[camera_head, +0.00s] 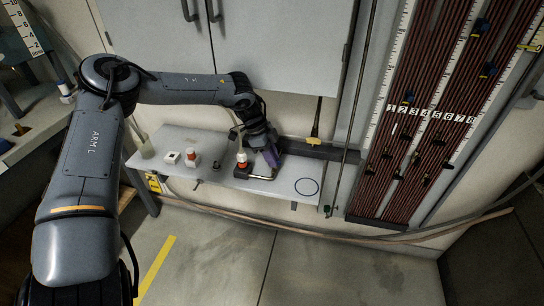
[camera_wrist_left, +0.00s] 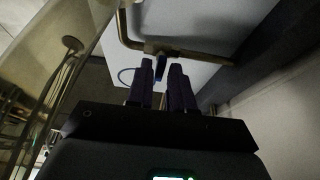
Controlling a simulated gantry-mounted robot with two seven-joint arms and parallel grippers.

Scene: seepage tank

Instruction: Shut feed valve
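A brass pipe with a valve body (camera_wrist_left: 160,47) runs across the top of the left wrist view. A small blue handle (camera_wrist_left: 161,68) hangs from it; I take this to be the feed valve. My left gripper (camera_wrist_left: 162,72) has its two dark purple fingers apart, with the blue handle's end between or just beyond their tips. Contact cannot be told. In the head view my left gripper (camera_head: 270,157) is low over the right part of the white bench, above the bent pipe (camera_head: 262,177); it hides the valve there. My right gripper is not in view.
The white bench (camera_head: 225,176) carries a red-capped bottle (camera_head: 192,159), a red-topped item (camera_head: 241,158) close beside the gripper, a white block (camera_head: 172,157) and a dark ring (camera_head: 306,187). A tall manometer board (camera_head: 410,150) stands at right. Floor in front is open.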

